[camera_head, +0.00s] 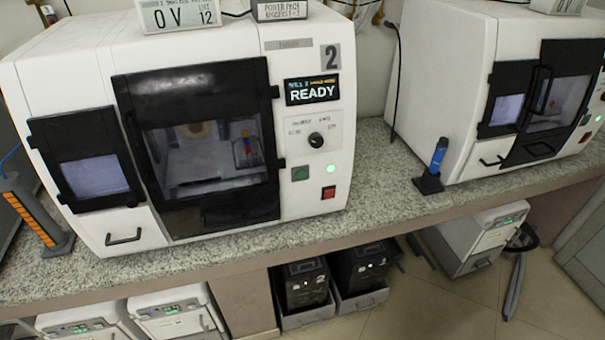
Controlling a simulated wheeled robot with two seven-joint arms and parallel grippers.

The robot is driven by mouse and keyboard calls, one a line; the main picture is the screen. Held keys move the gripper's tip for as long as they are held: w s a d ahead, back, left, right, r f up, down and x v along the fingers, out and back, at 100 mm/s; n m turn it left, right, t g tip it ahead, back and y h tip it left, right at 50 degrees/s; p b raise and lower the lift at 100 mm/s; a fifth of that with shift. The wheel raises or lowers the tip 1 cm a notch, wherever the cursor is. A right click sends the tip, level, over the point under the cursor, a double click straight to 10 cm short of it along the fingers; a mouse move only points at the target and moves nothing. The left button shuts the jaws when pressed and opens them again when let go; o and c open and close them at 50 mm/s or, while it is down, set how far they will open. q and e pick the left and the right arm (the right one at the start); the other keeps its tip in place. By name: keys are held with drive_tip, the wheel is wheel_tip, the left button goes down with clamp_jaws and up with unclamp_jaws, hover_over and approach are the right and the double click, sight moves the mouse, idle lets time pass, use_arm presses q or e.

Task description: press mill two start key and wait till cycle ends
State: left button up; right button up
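Below the display is a black rotary knob (316,140). Under it sit a green key (300,173) on the left and a red key (329,192) on the right. The mill's dark-framed window door (222,212) looks closed, and a small coloured item shows dimly behind the glass. Neither of my grippers is in view.
A second white mill (440,90) stands at the right. A blue handheld tool (438,155) stands upright in a black holder (428,184) between the mills. An orange-striped rack (30,218) stands at the left. The counter (378,205) before the green key is clear.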

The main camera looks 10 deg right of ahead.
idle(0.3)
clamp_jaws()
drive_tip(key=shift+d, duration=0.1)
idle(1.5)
